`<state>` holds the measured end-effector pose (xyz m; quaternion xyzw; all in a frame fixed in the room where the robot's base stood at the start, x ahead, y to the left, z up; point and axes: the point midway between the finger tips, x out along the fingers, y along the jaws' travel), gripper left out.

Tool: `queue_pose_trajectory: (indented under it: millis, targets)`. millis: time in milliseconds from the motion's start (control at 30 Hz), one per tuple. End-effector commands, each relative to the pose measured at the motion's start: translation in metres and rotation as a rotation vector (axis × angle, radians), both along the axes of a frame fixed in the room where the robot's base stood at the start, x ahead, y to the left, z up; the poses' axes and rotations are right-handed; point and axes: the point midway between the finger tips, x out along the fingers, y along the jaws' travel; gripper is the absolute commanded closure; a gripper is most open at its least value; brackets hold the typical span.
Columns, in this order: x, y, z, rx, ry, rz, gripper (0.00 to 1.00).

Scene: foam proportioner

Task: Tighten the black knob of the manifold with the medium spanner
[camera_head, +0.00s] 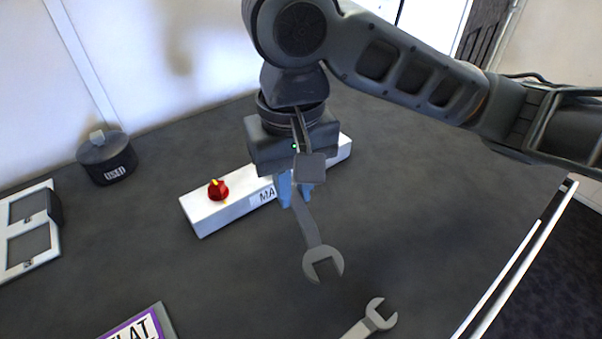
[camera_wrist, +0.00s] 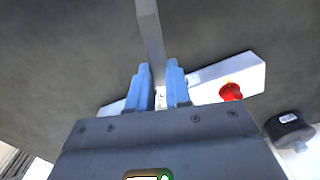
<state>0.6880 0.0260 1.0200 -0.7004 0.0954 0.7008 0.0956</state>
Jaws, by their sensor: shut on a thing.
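My gripper (camera_head: 294,189) with blue fingers is shut on a grey spanner (camera_head: 313,238), held above the table with its open jaw pointing toward the front. In the wrist view the spanner (camera_wrist: 149,30) runs up from between the blue fingers (camera_wrist: 160,85) and its jaw is out of frame. The white manifold block (camera_head: 225,205) lies on the table behind the gripper, its label partly covered. A red knob (camera_head: 218,190) with a yellow mark sits on its left part and also shows in the wrist view (camera_wrist: 231,92). I see no black knob; my gripper hides the block's middle.
A second spanner (camera_head: 372,322) lies at the front, cut by the frame edge. A black lidded pot (camera_head: 107,158) stands at the back left, a white framed panel (camera_head: 28,232) at the left, and a purple-edged sign (camera_head: 140,326) at the front left. The table right of the gripper is clear.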

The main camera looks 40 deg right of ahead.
Motion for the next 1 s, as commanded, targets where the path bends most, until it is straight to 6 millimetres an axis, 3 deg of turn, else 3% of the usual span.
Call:
queue_pose_trajectory:
  millis: [1000]
  targets:
    - [0.014,0.029,0.003,0.001,-0.001,-0.332,1.00]
